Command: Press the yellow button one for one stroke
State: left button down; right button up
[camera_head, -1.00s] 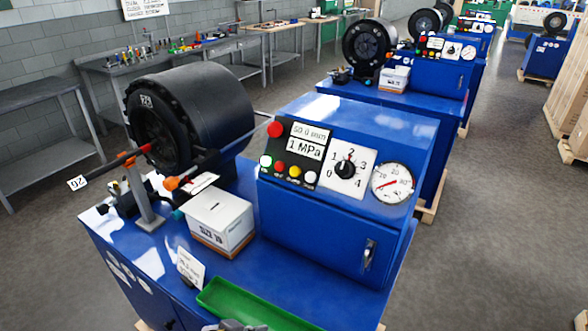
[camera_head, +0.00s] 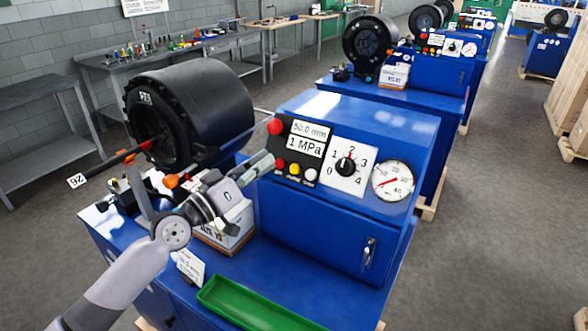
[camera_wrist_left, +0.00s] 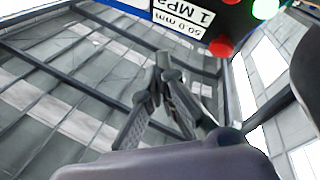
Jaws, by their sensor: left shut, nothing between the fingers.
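The yellow button (camera_head: 295,168) sits on the black control panel of the nearest blue machine, between a red button (camera_head: 281,162) and a white button (camera_head: 311,174). My left gripper (camera_head: 266,163) is shut and empty, pointing at the panel's left edge, left of the yellow button. It hides the green button in the head view. In the wrist view its fingers (camera_wrist_left: 162,62) are together; the green button (camera_wrist_left: 265,8) and larger red button (camera_wrist_left: 222,45) show, the yellow one does not. I cannot tell if the fingers touch the panel. My right gripper is not in view.
The displays (camera_head: 307,137) read 50.0 mm and 1 MPa; a selector knob (camera_head: 345,167) and gauge (camera_head: 393,181) are to their right. A black crimper head (camera_head: 200,110), a box (camera_head: 222,238) and a green tray (camera_head: 255,308) are around my left arm.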

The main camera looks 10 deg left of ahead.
aim_at(295, 169)
pick_arm(q)
jog(key=w+d+f+b, duration=0.3)
jog(key=w+f+b, duration=0.2)
jog(key=w+b, duration=0.1)
jog(key=shift+w+b, duration=0.4)
dwell(0.7)
dwell(0.8)
jog(key=shift+w+d+f+b, duration=0.1)
jog(key=shift+w+f+b, duration=0.15)
jog(key=shift+b, duration=0.3)
